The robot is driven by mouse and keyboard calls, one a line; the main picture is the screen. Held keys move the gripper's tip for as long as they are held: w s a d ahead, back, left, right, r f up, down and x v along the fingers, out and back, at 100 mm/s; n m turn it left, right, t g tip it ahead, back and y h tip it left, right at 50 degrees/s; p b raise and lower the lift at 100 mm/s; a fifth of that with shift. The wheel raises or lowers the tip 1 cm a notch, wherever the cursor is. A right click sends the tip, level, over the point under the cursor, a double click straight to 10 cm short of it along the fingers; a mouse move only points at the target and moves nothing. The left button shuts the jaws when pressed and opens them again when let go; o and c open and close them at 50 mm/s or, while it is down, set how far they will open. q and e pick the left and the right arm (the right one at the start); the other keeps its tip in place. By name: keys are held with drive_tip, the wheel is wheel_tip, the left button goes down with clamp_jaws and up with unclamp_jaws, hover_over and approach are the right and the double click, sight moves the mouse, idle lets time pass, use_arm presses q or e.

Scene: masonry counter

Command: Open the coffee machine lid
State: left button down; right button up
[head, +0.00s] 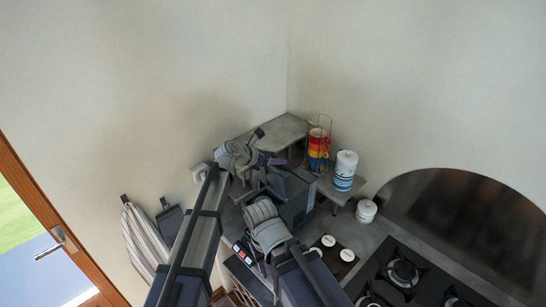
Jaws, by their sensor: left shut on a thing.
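The coffee machine (298,194) is a dark grey box on the counter in the corner. My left gripper (270,158) is at the machine's upper rear left, shut on what appears to be its lid. The lid is small and mostly hidden by the grippers and wrists, so its angle cannot be told. My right arm comes up from the bottom, its wrist just left of the machine's front. My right gripper (254,180) is dark against the machine's left side, and its fingers cannot be made out.
A rack of coloured cups (318,145) and a striped canister (345,171) stand on a corner shelf behind the machine. A white jar (366,211) is right of it. A dark tray with white cups (331,249) lies in front, left of the gas hob (402,273).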

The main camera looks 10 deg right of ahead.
use_arm(q)
drive_tip(key=shift+w+r, duration=0.1)
drive_tip(key=shift+c, duration=0.4)
unclamp_jaws()
drive_tip(key=shift+s+a+r, duration=0.15)
drive_tip(key=shift+s+a, duration=0.05)
drive_tip(key=shift+s, duration=0.1)
drive_tip(key=s+a, duration=0.7)
drive_tip(key=a, duration=0.3)
drive_tip(key=shift+s+r, duration=0.15)
drive_tip(key=shift+a, duration=0.1)
drive_tip(key=shift+c, duration=0.3)
